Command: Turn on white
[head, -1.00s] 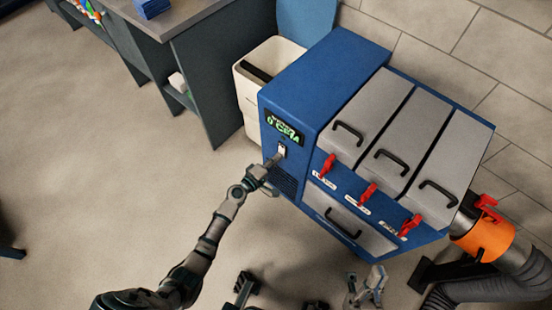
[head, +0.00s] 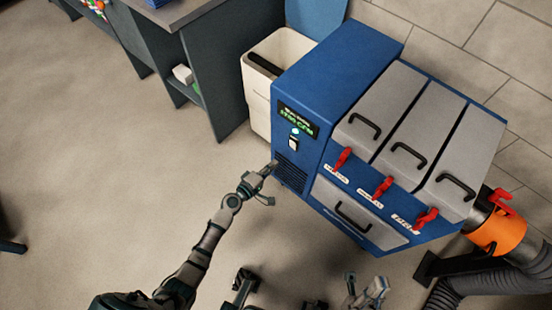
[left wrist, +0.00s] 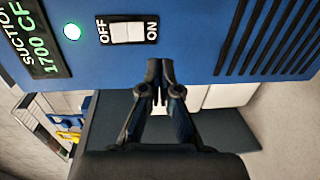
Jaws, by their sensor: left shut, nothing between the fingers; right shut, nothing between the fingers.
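A white rocker switch (head: 293,143) sits on the blue machine's (head: 335,75) left face. The left wrist view shows the switch (left wrist: 127,32) between the words OFF and ON. A round light (left wrist: 71,31) beside it glows green. The lit display (left wrist: 36,42) reads suction 1700, with the end cut off. My left gripper (head: 271,168) is shut and empty, below the switch and apart from it. Its closed fingertips (left wrist: 160,72) point at the blue panel in the left wrist view. My right gripper (head: 367,287) is shut and empty at the bottom of the head view.
The machine has several grey lids with black handles, red levers (head: 383,187) and a grey drawer (head: 352,213). An orange collar (head: 497,233) joins a grey hose at right. A white bin (head: 257,90) and dark workbench (head: 213,90) stand behind.

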